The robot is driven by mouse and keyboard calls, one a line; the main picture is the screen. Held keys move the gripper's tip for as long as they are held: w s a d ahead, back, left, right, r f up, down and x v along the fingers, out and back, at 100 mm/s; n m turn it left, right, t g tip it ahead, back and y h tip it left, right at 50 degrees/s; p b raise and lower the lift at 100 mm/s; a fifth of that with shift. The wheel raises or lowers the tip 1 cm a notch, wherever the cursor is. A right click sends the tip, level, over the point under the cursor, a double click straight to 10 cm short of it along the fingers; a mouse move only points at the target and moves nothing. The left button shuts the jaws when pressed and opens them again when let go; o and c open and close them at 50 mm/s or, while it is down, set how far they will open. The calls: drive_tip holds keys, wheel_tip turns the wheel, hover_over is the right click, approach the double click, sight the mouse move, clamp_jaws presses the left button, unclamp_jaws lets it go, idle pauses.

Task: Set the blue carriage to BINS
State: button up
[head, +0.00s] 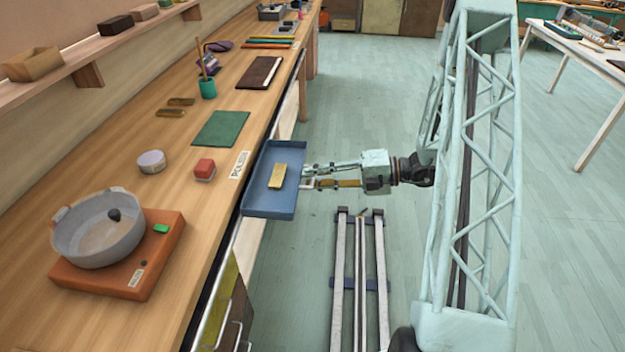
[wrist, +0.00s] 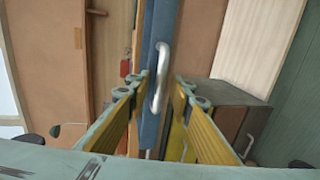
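The blue carriage (head: 287,205) is a shallow tray at the bench's front edge, with a brass-coloured block (head: 277,176) lying in it. It stands beside a white label (head: 238,165) that seems to read POLISH. I cannot make out a BINS label. My gripper (head: 308,176) is at the carriage's right side, by its handle. In the wrist view, the pale curved handle (wrist: 161,78) on the blue side (wrist: 150,125) lies between my open fingers (wrist: 161,82), with a gap on each side. I cannot tell whether the handle is fully within the fingertips.
A dark rail (head: 212,290) runs along the bench edge. On the bench are a grey pan (head: 98,240) on an orange base, a red block (head: 204,168), a green mat (head: 220,129) and a brown book (head: 260,72). Open floor (head: 350,110) lies right of the bench.

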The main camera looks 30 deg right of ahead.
drive_tip(key=shift+c, duration=0.7)
clamp_jaws()
drive_tip(key=shift+a, duration=0.15)
